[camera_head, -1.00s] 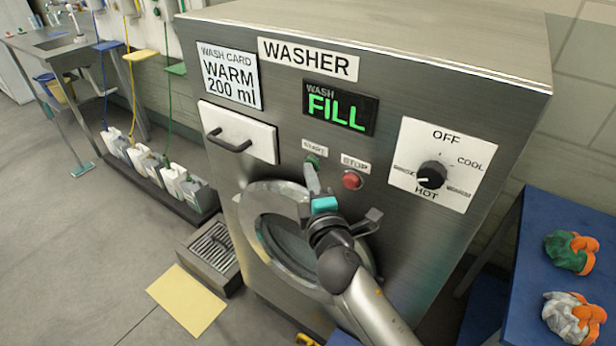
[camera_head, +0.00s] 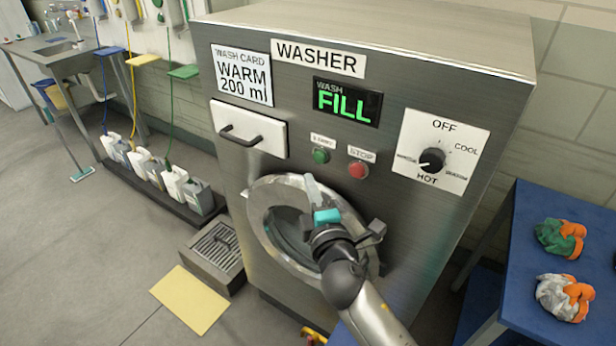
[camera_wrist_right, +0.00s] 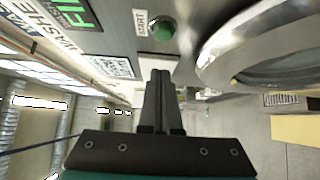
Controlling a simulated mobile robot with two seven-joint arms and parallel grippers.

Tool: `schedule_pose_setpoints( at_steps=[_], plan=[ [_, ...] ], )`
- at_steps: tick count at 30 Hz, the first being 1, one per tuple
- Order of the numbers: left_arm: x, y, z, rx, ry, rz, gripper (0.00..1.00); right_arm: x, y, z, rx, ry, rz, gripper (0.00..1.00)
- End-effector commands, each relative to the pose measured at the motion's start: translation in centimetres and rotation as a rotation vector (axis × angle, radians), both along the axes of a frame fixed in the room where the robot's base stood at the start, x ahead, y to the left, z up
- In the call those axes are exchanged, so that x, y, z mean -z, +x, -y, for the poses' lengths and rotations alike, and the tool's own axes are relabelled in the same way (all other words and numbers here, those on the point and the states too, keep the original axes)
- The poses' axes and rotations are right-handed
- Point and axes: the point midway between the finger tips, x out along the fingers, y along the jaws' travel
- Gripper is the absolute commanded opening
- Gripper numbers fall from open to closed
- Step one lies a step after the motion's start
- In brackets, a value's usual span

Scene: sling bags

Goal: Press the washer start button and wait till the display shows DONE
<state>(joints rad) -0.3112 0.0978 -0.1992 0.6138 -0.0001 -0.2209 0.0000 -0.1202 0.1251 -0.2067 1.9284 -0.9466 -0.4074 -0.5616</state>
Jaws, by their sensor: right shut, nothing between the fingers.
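The washer (camera_head: 400,80) is a steel cabinet with a round glass door. Its display (camera_head: 346,101) reads WASH FILL in green. The green start button (camera_head: 321,156) is uncovered, with the red stop button (camera_head: 358,170) to its right. The start button also shows in the right wrist view (camera_wrist_right: 163,29). My right gripper (camera_head: 310,182) is shut and empty, just below the start button and apart from it, in front of the door's upper rim. Its closed fingers also show in the right wrist view (camera_wrist_right: 159,80). My left gripper is not in view.
The washer also carries a drawer (camera_head: 248,127) with a dark handle, a wash card reading WARM 200 ml (camera_head: 243,75), and a temperature dial (camera_head: 432,160). A blue table (camera_head: 520,235) with bundled bags (camera_head: 563,298) stands at right. Jugs (camera_head: 172,183) line the left wall.

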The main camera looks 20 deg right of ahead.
Motion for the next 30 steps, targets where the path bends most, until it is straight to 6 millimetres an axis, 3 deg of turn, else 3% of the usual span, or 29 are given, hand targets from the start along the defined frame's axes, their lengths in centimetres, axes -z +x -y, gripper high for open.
schedule_pose_setpoints(
  at_steps=[2, 6, 12, 18, 30],
  plan=[
    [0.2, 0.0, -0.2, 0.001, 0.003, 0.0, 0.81, 0.2, -1.5, -0.1, 0.001, 0.001, -0.002, 0.0],
    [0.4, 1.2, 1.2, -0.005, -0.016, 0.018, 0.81, 0.2, -3.8, -0.5, 0.0, 0.001, -0.003, 0.0],
    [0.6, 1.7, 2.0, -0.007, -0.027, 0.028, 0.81, 0.2, -6.1, -0.8, -0.001, 0.0, -0.002, 0.0],
    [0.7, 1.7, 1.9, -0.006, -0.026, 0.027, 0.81, 0.1, -7.1, -0.9, -0.001, 0.001, -0.001, 0.0],
    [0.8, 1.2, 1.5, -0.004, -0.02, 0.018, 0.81, 0.1, -7.2, -0.9, -0.001, 0.001, 0.0, 0.0]
  ],
)
